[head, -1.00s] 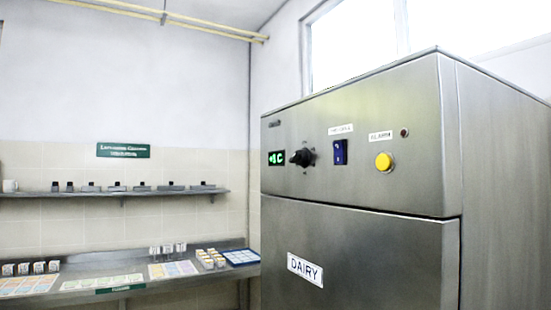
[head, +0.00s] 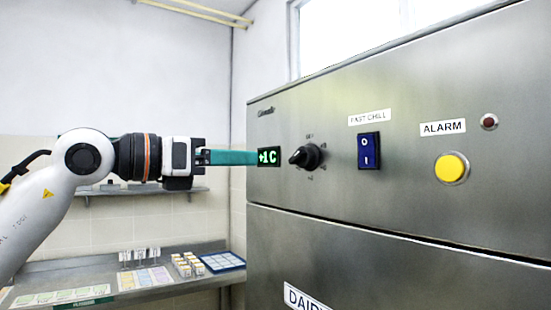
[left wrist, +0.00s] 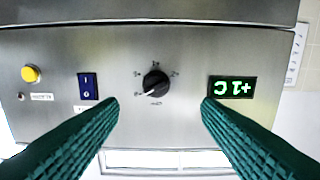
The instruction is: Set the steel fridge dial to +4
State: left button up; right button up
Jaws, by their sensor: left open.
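The steel fridge (head: 330,206) fills the right of the head view. Its black dial (head: 307,156) sits on the upper panel beside a green display (head: 268,157) reading +1 C. My left gripper (head: 252,158) comes in from the left, its green fingers ending at the display's left edge in that view. In the left wrist view, upside down, the left gripper (left wrist: 160,103) is open. The dial (left wrist: 156,82) shows between and beyond its fingertips, apart from them, with small marks around it. My right gripper is not in view.
A blue rocker switch (head: 369,151) under a FAST CHILL label, a yellow button (head: 451,168) and a small dark red lamp (head: 489,121) are on the same panel, right of the dial. A bench with sample trays (head: 150,277) stands behind at left.

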aim_at(293, 159)
pick_arm(q)
jog(key=p+x, duration=0.2)
jog(key=x, duration=0.3)
jog(key=p+x, duration=0.3)
jog(key=x, duration=0.2)
jog(key=shift+d+r, duration=0.25)
jog(key=shift+d, duration=0.2)
jog(key=shift+w+d+f+p, duration=0.15)
jog(key=shift+w+d+p, duration=0.15)
jog(key=shift+d, duration=0.2)
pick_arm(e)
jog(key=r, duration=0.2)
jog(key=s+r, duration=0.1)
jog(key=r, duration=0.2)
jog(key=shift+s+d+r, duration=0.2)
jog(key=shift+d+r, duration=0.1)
pick_arm(q)
jog(key=c, duration=1)
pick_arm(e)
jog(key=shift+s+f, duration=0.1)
